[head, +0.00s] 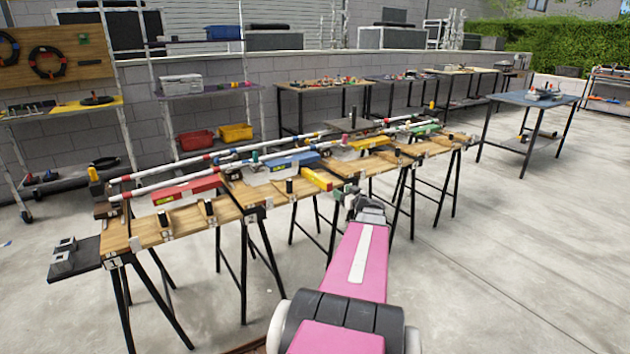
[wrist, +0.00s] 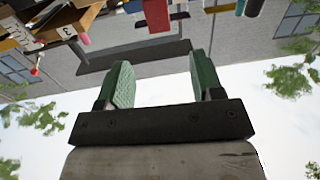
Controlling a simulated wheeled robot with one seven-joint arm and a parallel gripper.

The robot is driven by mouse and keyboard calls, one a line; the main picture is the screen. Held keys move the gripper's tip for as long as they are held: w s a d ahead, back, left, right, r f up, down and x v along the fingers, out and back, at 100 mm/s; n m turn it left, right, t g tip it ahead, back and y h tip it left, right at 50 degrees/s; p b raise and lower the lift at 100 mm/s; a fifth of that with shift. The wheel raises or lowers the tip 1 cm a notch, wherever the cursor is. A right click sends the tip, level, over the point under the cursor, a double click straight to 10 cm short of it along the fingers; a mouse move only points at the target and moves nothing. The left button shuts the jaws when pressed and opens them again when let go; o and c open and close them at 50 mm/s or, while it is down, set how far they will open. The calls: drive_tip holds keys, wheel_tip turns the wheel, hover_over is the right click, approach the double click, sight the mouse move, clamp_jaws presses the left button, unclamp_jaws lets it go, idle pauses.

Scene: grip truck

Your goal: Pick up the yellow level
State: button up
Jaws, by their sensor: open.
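A yellow bar with a red end (head: 318,178), which looks like the yellow level, lies across the near edge of the wooden workbench row, just left of my gripper. My gripper (head: 350,190) is near the bench's front edge, at the end of my pink arm. In the wrist view my gripper (wrist: 163,78) shows two green fingers spread apart with nothing between them. That view is upside down, and I cannot pick out the level in it.
The wooden workbench (head: 155,231) carries long striped poles, a red block (head: 187,190), a blue block (head: 292,160) and another yellow block (head: 370,142). Short black uprights stand along its front edge. A blue-topped table (head: 520,99) stands at the right. The concrete floor to the right is clear.

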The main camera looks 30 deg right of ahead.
sight(329, 182)
drive_tip(key=w, duration=0.6)
drive_tip(key=w+a, duration=0.1)
drive_tip(key=w, duration=0.3)
drive_tip(key=shift+a+r, duration=0.1)
drive_tip(key=shift+s, duration=0.1)
drive_tip(key=c, duration=1.1)
drive_tip(key=shift+r, duration=0.2)
